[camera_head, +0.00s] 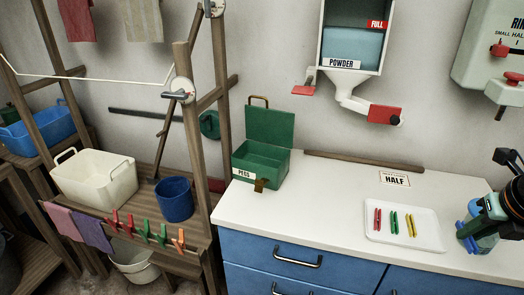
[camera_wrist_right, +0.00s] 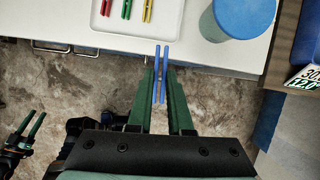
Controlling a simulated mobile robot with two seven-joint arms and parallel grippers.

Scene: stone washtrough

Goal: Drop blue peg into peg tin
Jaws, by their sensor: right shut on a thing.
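The peg tin (camera_head: 262,160) is a green metal box with a "PEGS" label, standing lid up and open at the left end of the white counter. Its inside is mostly hidden. In the right wrist view my right gripper (camera_wrist_right: 161,75) is shut on the blue peg (camera_wrist_right: 164,56), which sticks out past the fingertips near the counter's front edge. My left gripper (camera_wrist_right: 30,126) shows low left in the wrist view, fingers apart and empty.
A white tray (camera_head: 433,234) holds red, green and yellow pegs. A blue-lidded jar (camera_head: 470,228) stands right of it. A "HALF" card (camera_head: 394,179) lies behind. The powder dispenser's red handle (camera_head: 384,114) hangs above. Counter between tin and tray is clear.

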